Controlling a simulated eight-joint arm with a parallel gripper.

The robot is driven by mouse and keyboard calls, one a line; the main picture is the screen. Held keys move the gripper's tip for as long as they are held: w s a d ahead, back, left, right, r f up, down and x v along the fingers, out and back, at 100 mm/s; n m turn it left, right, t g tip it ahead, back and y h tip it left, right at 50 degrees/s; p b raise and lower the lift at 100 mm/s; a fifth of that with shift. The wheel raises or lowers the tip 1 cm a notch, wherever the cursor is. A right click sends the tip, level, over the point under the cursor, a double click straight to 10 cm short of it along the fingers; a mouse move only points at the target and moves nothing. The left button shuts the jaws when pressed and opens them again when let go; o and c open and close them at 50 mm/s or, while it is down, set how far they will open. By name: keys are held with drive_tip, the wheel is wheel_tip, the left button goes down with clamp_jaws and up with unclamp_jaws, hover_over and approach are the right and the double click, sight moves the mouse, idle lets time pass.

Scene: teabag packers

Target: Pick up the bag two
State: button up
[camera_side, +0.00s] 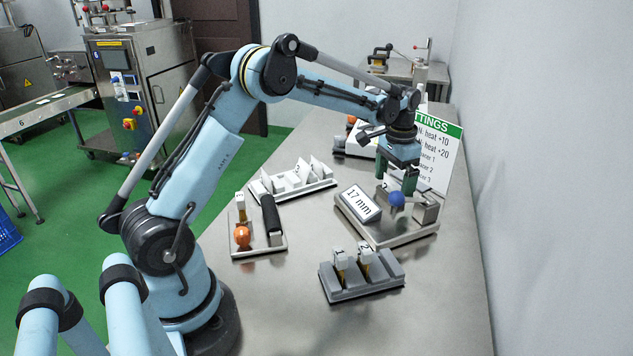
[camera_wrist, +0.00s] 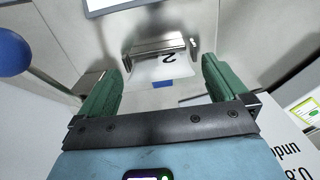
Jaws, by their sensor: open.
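Bag two is a white piece marked "2" (camera_wrist: 158,71), seen upside down in the wrist view, with a small blue patch at its near edge. It sits against a metal bar of the sealing device (camera_side: 386,232). My gripper (camera_side: 396,184) is over this device in the side view, pointing down. In the wrist view its two green fingers (camera_wrist: 162,80) are apart, one on each side of the bag, with nothing held. In the side view I cannot make out the bag behind the fingers and the device's blue ball (camera_side: 397,200).
The device carries a "17 mm" display (camera_side: 360,204). A grey holder (camera_side: 375,284) with upright tagged bags stands in front. A plate with an orange ball (camera_side: 242,236) and black handle (camera_side: 270,213) and a white tray (camera_side: 296,190) lie left. A settings sign (camera_side: 440,145) stands behind.

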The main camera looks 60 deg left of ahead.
drive_tip(key=c, duration=1)
drive_tip(key=shift+r, duration=0.1)
drive_tip(key=shift+c, duration=0.2)
